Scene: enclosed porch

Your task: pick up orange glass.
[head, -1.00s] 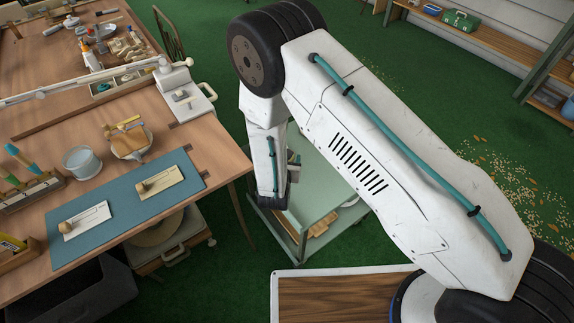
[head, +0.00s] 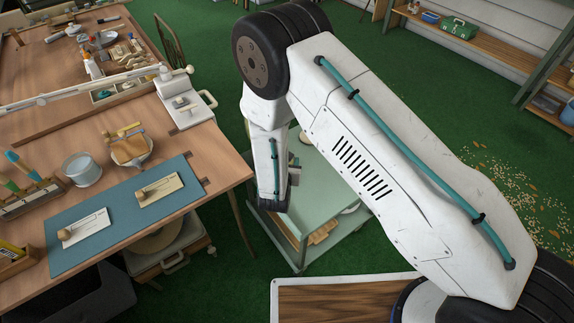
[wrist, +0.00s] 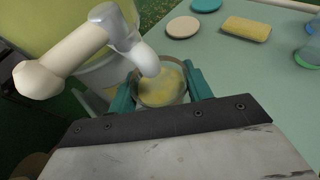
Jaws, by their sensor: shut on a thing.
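My gripper (wrist: 161,90) shows its teal fingers on both sides of a round, open-topped vessel (wrist: 172,96) in the wrist view, and it is shut on it. The vessel has a greyish rim and looks yellowish inside; I see no clear orange, so I cannot tell from its colour that it is the orange glass. A white curved spout (wrist: 147,62) overlaps the vessel's upper rim in the picture. In the head view my gripper is hidden, beyond the lower end of my arm above the green trolley (head: 328,190).
A cream disc (wrist: 182,27), a yellow block (wrist: 246,29) and a clear item with a green base (wrist: 309,58) are on the pale green top. A workbench (head: 225,165) stands left.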

